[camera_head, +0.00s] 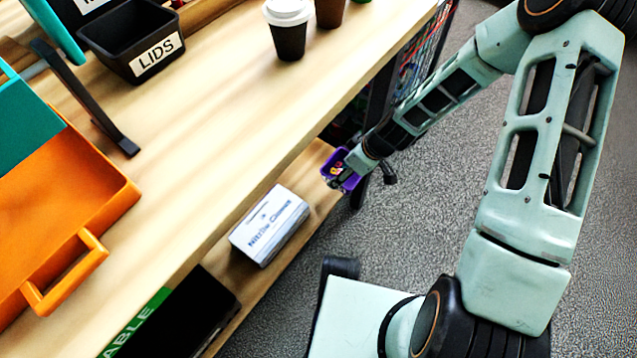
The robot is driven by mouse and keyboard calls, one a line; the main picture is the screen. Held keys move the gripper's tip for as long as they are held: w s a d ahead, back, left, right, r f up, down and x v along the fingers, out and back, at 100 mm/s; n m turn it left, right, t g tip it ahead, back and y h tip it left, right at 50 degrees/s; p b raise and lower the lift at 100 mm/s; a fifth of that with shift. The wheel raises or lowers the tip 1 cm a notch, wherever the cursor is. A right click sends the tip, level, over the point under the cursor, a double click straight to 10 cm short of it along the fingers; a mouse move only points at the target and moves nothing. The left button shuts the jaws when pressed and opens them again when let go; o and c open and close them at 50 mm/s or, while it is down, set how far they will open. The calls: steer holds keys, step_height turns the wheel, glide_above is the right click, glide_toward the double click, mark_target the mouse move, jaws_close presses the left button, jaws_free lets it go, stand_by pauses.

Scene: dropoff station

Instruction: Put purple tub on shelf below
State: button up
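The purple tub (329,170) shows in the head view, small, at the end of my arm, with small red and yellow things in it. My gripper (345,176) is at the tub, at the right end of the lower shelf (316,164). The tub appears over or just at the shelf's edge; I cannot tell if it rests on the board. The fingers are dark and too small to make out, so their grip on the tub is unclear.
A white glove box (270,226) stands on the lower shelf left of the tub, with a black bin (190,312) nearer. The tabletop (235,120) above carries an orange tray (75,200), a black LIDS bin (130,45) and cups (288,35). A table leg stands close to my gripper.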

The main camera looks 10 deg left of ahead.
steer(key=b, duration=0.3)
glide_above(317, 185)
steer(key=d, duration=0.2)
steer(key=f, duration=0.6)
steer(key=shift+s+a+f, duration=0.2)
steer(key=shift+s+f, duration=0.05)
steer(key=shift+f, duration=0.1)
steer(key=shift+a+f+b, duration=0.1)
steer(key=shift+f+b, duration=0.3)
steer(key=shift+f, duration=1.15)
steer(key=shift+f, duration=0.1)
steer(key=o, duration=1.2)
steer(key=shift+c, duration=0.2)
steer(key=p+v, duration=0.4)
steer(key=v, duration=0.8)
